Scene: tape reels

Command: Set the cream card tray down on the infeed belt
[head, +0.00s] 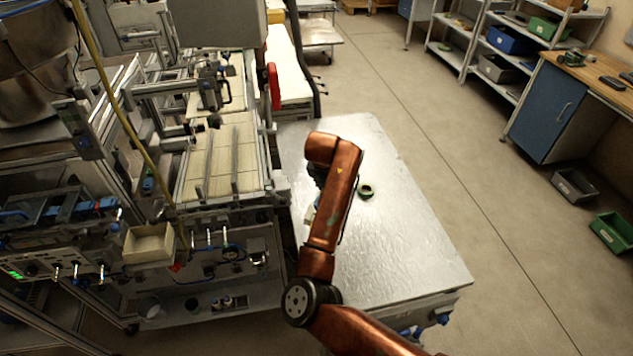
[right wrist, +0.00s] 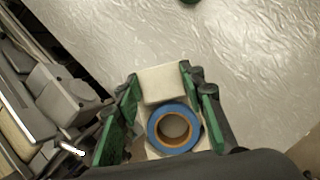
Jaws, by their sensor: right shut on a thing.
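The cream card tray (right wrist: 162,86) is between the green-padded fingers of my right gripper (right wrist: 159,78) in the right wrist view, and the gripper is shut on it. A blue tape reel (right wrist: 153,130) with an orange-brown core sits in the tray. In the head view a pale corner of the tray (head: 310,214) shows left of my copper right arm, over the metal table's left side. The arm hides most of the gripper, and I cannot tell the tray's height. The infeed belt (head: 222,160), cream with metal guide rails, lies to the left on the machine. My left gripper is out of view.
The metal table (head: 410,250) is mostly clear. A cream box (head: 148,243) is at the machine's front. Machine frames and valves crowd the left; open floor (head: 440,120) lies right.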

